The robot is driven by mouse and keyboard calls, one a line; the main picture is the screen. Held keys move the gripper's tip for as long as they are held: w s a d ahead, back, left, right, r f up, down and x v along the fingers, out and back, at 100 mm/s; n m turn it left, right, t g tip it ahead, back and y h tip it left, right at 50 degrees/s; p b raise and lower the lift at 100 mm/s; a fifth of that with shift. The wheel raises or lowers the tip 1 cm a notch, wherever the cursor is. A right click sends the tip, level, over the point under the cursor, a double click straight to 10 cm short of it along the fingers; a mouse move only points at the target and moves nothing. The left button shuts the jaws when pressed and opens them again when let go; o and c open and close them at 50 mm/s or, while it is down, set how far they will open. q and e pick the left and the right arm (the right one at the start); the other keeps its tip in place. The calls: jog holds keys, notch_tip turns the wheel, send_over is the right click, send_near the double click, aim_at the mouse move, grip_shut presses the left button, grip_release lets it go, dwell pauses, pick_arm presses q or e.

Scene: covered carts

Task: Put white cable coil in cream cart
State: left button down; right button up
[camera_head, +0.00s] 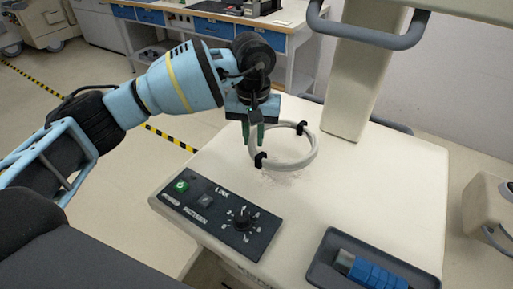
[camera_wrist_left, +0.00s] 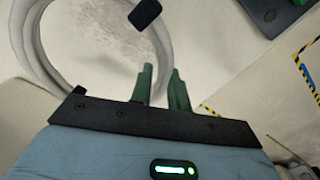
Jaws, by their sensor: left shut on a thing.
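The white cable coil (camera_head: 316,150) is a ring with two black clips, over the top of the cream cart (camera_head: 365,190). My left gripper (camera_head: 254,138) points down and is shut on the coil's left side. I cannot tell whether the coil touches the cart top or hangs just above it. My right gripper is not in view.
A dark control panel (camera_head: 205,203) with knob and green button lies on the cart's near left. A dark tray (camera_head: 323,268) with blue items sits at the near right. A grey handle (camera_head: 372,38) and cream post (camera_head: 365,80) rise behind. A bench (camera_head: 208,30) stands farther back.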

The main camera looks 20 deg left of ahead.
pick_arm(q)
jog(key=shift+f, duration=2.05)
jog(key=shift+f, duration=0.15)
jog(key=c, duration=1.3)
grip_release()
jog(key=shift+c, duration=0.2)
